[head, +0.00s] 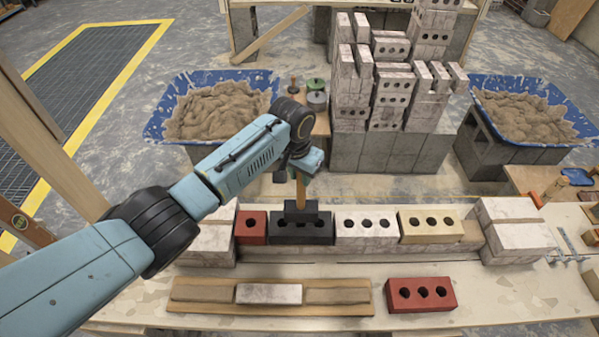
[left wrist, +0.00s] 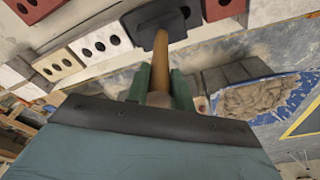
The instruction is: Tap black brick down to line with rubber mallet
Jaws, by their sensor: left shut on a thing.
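My left gripper (head: 303,163) is shut on the wooden handle of the rubber mallet (head: 300,207). The mallet's black head points down, at the top of the black brick (head: 288,231); I cannot tell whether they touch. The black brick sits in the row between a short red brick (head: 251,228) and a white brick (head: 366,229). In the left wrist view the green fingers (left wrist: 159,88) flank the mallet handle (left wrist: 161,60), with the black brick (left wrist: 138,32) beyond. A thin yellow line (head: 450,197) shows behind the row. My right gripper is out of view.
A cream brick (head: 431,228) continues the row, with white block stacks (head: 513,231) at its ends. In front lie a loose red brick (head: 421,294) and a board (head: 210,307) with a white brick (head: 268,294). Blue mortar tubs (head: 160,122) and a brick pile (head: 390,75) stand behind.

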